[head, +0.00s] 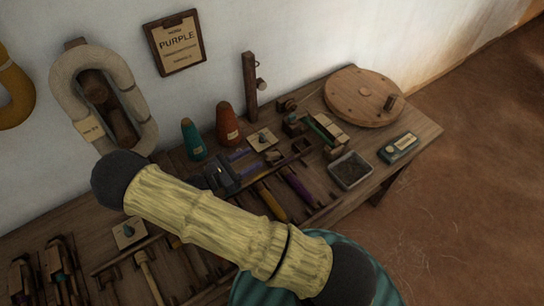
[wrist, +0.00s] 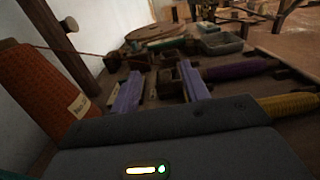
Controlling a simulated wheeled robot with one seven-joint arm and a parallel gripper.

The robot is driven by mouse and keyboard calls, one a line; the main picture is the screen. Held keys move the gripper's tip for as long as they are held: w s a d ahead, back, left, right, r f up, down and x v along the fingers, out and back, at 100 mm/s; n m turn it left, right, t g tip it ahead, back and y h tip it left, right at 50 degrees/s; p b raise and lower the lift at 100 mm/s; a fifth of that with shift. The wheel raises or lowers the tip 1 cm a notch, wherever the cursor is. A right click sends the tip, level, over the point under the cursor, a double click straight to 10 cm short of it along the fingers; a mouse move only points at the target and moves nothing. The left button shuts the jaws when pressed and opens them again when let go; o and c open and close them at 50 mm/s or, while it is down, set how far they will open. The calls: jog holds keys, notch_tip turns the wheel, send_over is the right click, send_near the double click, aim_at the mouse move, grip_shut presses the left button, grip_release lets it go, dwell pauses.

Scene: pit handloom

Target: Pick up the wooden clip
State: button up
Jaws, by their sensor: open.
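My gripper (head: 253,158) is low over the wooden bench, its purple-lined fingers apart and pointing right along the bench. In the wrist view, the gripper (wrist: 161,80) has its two purple fingers spread with a gap between them. A small dark wooden piece (wrist: 168,82), which looks like the wooden clip, shows in that gap, at or beyond the fingertips. In the head view a small dark wooden piece (head: 273,158) lies just right of the fingertips. I cannot tell for certain which small wooden piece is the clip, or whether a finger touches it.
An orange cone (head: 228,124) and teal cone (head: 193,139) stand behind my gripper. A purple spool (head: 298,187) and yellow spool (head: 270,200) lie in front. A grey tray (head: 350,170), teal box (head: 399,147) and round wooden disc (head: 360,97) are at right. My arm hides part of the bench.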

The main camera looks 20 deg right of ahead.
aim_at(265, 156)
notch_tip(265, 156, down, 3)
jog(key=shift+f, duration=0.1)
jog(key=shift+w+d+r, duration=0.2)
jog(key=shift+d, duration=0.35)
jog(key=x, duration=0.6)
jog(key=shift+d, duration=0.2)
grip_shut()
